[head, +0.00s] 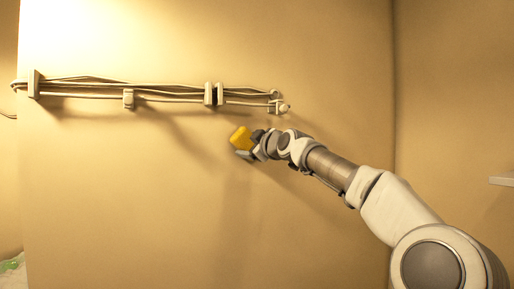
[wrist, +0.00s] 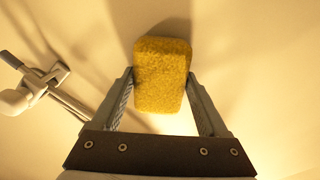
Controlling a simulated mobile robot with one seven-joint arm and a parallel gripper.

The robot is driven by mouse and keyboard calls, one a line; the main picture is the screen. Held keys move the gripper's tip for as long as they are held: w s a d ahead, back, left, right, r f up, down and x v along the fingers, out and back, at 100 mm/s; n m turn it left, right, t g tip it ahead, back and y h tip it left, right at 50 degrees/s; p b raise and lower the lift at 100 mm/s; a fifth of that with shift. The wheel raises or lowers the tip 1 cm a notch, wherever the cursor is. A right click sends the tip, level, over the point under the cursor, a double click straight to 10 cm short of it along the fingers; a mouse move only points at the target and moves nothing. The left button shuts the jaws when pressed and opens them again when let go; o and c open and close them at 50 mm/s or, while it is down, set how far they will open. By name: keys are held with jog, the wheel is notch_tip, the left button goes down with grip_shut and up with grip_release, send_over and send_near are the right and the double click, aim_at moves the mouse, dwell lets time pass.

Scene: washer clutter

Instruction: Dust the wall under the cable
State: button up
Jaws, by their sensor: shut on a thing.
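My gripper (head: 249,146) is shut on a yellow sponge (head: 240,138), close to the wall and just below the right part of the cable. In the wrist view the sponge (wrist: 162,74) sits between the two fingers of my gripper (wrist: 161,88). I cannot tell whether the sponge touches the wall. The cable bundle (head: 165,94) runs across the upper wall and ends at a fitting on the right. In the wrist view part of the cable and its fitting (wrist: 30,85) show at the left. The tan wall (head: 130,190) below the cable is bare, with shadows on it.
Clips (head: 213,94) and a bracket (head: 34,84) stand out from the wall along the cable. A wall corner lies right of my arm, with a small pale ledge (head: 502,182) beyond. Something green and white (head: 12,265) shows at the lower left. The wall below the cable is clear.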

aim_at(228, 144)
jog(key=shift+s+a, duration=0.3)
jog(key=shift+a, duration=0.5)
jog(key=shift+s+a, duration=0.35)
jog(key=shift+a, duration=0.4)
jog(key=shift+s+a, duration=0.3)
jog(key=shift+a, duration=0.5)
jog(key=shift+b, duration=0.3)
jog(key=shift+s+f+b, duration=0.2)
jog(key=shift+b, duration=0.25)
jog(key=b+v, duration=0.3)
jog(key=b, duration=0.1)
jog(key=shift+s+d, duration=0.2)
jog(key=shift+s, duration=0.1)
jog(key=shift+s+d+r+b, duration=0.1)
jog(key=shift+s+d+b, duration=0.2)
jog(key=shift+s+b, duration=0.45)
jog(key=shift+r, duration=0.15)
jog(key=shift+s+d+b, duration=0.1)
jog(key=shift+s+b, duration=0.05)
jog(key=shift+b, duration=0.2)
